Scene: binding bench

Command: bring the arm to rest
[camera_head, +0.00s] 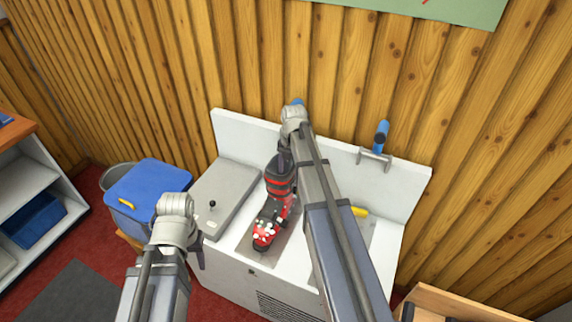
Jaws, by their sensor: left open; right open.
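My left arm comes in from the bottom left. Its gripper (199,256) points down in front of the white bench, apart from anything I can make out; its fingers show only as a small dark tip. My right arm reaches up across the middle of the view and over the bench. Its gripper (284,163) hangs down from the wrist just above a black and red boot-like object (280,187), partly overlapping it in the picture. I cannot tell whether they touch. Both grippers are open. The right forearm hides part of the bench.
The white bench (226,130) has a raised back, with a grey lid (226,190) at left and a blue-handled fixture (381,134) at right. A red item with white dots (264,234) lies on top. A blue-lidded bin (150,186) stands left. Red floor shows at lower left.

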